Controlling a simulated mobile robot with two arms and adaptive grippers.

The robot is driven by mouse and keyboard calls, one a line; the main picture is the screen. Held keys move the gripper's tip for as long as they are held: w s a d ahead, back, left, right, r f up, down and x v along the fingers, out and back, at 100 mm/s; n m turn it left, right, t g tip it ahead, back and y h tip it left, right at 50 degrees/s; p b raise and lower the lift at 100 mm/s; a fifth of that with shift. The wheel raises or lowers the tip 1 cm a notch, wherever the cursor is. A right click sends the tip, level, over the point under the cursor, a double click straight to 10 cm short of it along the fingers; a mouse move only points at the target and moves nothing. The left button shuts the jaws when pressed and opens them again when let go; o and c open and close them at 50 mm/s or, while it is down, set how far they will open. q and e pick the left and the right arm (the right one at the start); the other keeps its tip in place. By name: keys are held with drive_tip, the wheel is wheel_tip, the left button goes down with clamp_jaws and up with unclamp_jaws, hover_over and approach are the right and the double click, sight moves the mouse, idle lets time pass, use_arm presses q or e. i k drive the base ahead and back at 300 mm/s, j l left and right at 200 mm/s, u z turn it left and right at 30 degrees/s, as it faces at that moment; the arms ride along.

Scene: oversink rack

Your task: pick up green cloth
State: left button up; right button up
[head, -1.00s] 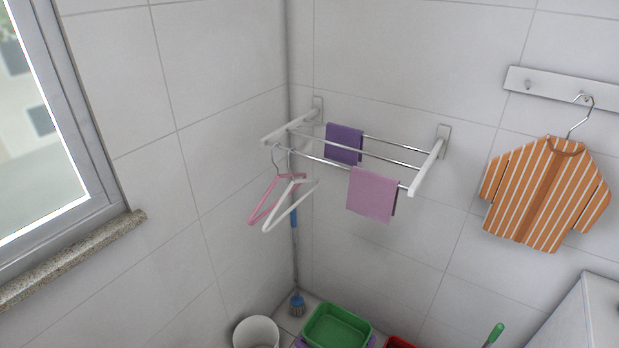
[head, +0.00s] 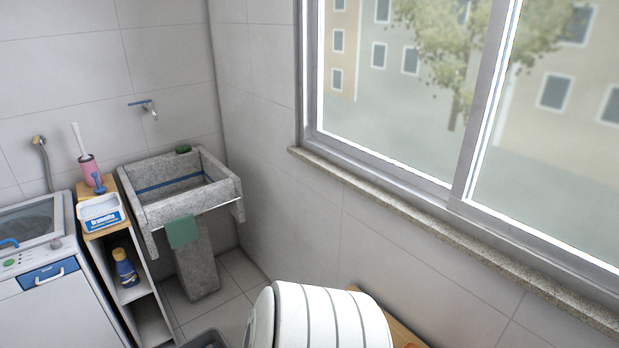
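A green cloth (head: 182,232) hangs over the front edge of the grey stone sink (head: 222,186) in the left half of the head view. The cloth's lower part hangs down in front of the sink's pedestal. Neither of my grippers shows in the head view.
A narrow wooden shelf (head: 148,318) with a white tub (head: 100,213) and a blue bottle (head: 125,268) stands left of the sink, beside a washing machine (head: 60,312). A window sill (head: 400,205) runs along the right wall. A white ribbed object (head: 325,318) stands at the bottom centre.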

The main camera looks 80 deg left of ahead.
sight(180, 231)
drive_tip(key=u, duration=3.65)
